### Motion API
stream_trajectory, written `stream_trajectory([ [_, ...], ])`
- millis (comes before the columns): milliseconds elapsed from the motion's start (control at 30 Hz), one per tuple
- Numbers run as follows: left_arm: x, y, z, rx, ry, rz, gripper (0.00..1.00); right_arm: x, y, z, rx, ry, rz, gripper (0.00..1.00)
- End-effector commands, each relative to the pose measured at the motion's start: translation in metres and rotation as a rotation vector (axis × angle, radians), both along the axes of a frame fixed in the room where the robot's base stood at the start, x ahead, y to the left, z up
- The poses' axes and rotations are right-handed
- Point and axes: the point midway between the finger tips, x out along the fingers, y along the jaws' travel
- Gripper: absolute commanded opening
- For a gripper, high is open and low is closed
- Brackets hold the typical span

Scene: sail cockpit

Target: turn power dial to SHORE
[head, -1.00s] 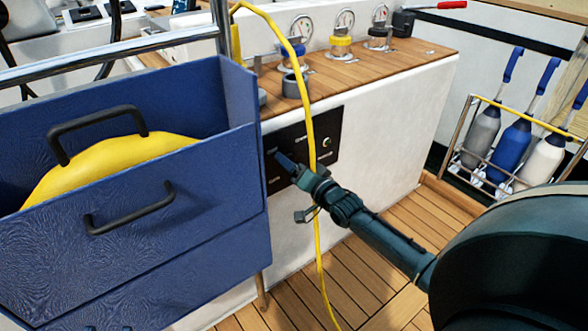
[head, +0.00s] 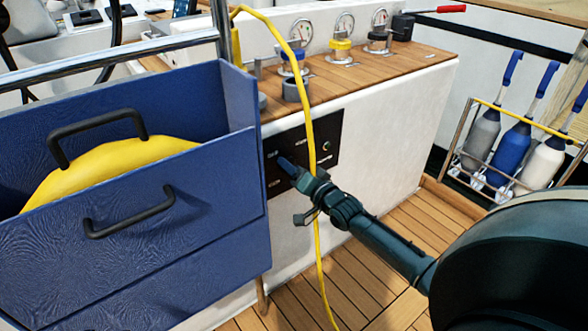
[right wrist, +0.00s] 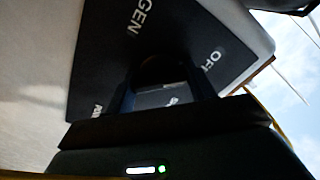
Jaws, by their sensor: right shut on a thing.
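The black power panel (head: 326,132) is set in the white cockpit wall, and its dial is hidden behind my gripper. My right gripper (head: 287,165) is at the panel's lower left. In the right wrist view, its two dark fingers (right wrist: 162,92) are at the panel (right wrist: 105,55), shut on a dark round thing that looks like the dial (right wrist: 163,70). The labels GEN (right wrist: 141,15) and OFF (right wrist: 212,60) can be read. Another label between the fingers is partly covered. I cannot read the dial's pointer or see SHORE. My left gripper is not in view.
A yellow hose (head: 310,110) hangs across the panel, close to my right gripper. A blue box (head: 140,235) holding a yellow thing stands at left. Gauges (head: 341,38) line the wooden ledge above.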

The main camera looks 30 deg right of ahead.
Motion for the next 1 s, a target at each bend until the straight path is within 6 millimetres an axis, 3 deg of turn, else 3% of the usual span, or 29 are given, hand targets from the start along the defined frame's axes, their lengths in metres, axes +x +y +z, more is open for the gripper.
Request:
stream_trajectory([
  [367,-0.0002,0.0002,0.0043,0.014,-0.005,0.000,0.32,-0.0001,-0.0004,0.0008,0.148,0.013,0.000,0.32],
  [1000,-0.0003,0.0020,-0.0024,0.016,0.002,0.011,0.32,-0.0002,-0.0006,-0.0028,0.741,0.058,0.000,0.32],
])
